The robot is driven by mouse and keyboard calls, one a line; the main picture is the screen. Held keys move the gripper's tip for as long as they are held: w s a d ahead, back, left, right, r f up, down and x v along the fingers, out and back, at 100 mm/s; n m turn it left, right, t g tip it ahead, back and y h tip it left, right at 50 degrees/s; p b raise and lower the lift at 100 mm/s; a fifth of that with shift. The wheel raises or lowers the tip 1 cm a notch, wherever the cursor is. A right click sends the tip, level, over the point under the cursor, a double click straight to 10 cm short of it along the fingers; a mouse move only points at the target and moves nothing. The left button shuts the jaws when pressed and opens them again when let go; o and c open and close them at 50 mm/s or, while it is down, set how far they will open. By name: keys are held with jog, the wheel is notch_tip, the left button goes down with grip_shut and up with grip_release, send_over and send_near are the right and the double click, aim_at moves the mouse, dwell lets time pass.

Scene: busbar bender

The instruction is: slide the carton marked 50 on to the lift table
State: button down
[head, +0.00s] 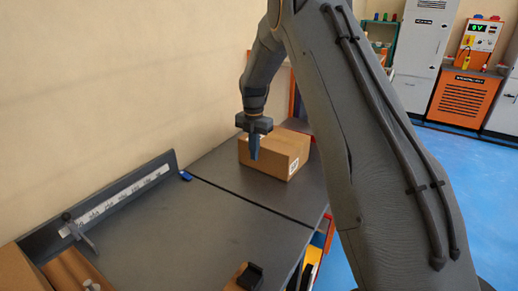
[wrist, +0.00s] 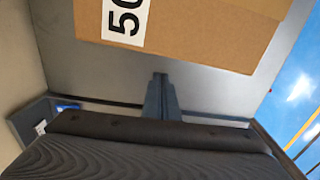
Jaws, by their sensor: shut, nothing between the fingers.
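The brown carton (head: 285,157) stands on the far dark tabletop (head: 225,165), beyond a narrow seam. In the wrist view the carton (wrist: 195,30) fills the top, and its white label reads 50, partly cut off. My gripper (head: 254,155) points down with its fingers shut and empty, at the carton's near left side. In the wrist view the fingertips (wrist: 160,78) show just below the carton's edge, over the far top near the seam. I cannot tell whether they touch it. Neither tabletop is labelled as the lift table.
The near dark tabletop (head: 190,235) is mostly clear. A fence with a scale (head: 120,197) and a small blue block (head: 186,175) lie along its wall side. Another brown box (head: 15,272) is at the lower left. Blue floor (head: 440,165) lies to the right.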

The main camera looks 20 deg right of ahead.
notch_tip(320, 180, up, 9)
jog(key=b, duration=0.3)
jog(key=s+a+f+m, duration=0.1)
jog(key=s+f+m, duration=0.1)
jog(key=s+m, duration=0.6)
jog(key=s+a+f+m, duration=0.1)
jog(key=s+f+m, duration=0.2)
jog(key=s+m, duration=0.6)
jog(key=s+a+f+m, duration=0.1)
jog(key=s+m, duration=0.8)
jog(key=s, duration=1)
jog(key=shift+s+a+f+t, duration=0.2)
jog(key=shift+a+f+t, duration=0.1)
jog(key=shift+f, duration=0.4)
